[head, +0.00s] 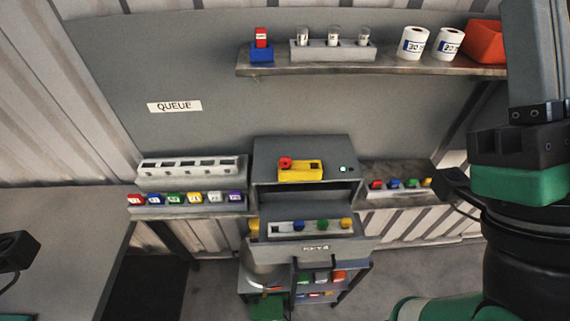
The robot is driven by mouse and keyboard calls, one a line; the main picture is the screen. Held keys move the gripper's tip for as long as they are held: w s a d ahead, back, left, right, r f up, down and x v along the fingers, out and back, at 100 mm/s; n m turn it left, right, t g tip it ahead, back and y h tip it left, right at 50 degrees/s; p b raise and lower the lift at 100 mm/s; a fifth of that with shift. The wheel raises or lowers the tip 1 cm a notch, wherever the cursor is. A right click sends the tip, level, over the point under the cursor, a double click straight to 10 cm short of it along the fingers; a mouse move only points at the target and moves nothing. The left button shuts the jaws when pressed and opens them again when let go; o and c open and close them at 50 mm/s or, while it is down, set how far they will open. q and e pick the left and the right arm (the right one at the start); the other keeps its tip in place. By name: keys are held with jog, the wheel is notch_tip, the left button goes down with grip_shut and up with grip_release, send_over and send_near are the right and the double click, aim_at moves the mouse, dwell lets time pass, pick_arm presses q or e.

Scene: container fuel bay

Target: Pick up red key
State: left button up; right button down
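Several small red pieces show in the head view, and I cannot tell for sure which is the red key. One red piece (285,163) sits at the left end of a yellow block (308,171) on top of the grey cabinet. Another red knob (377,184) stands first in a row on the right rack (400,190). The open drawer (345,247), with a small label, holds blue, green and yellow knobs. My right gripper (455,187) is at the right, apart from the right rack. My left gripper (14,252) shows only partly at the left edge. Neither visibly holds anything.
An upper shelf (370,66) carries a red piece in a blue base (262,50), vials, two white rolls and a red bin (484,41). Coloured cubes line the left rack (188,203). A lower cart (318,285) stands under the drawer. The left tabletop (60,230) is largely clear.

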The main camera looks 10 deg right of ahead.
dwell(0.3)
jog(key=c, duration=0.7)
grip_release()
jog(key=shift+c, duration=0.2)
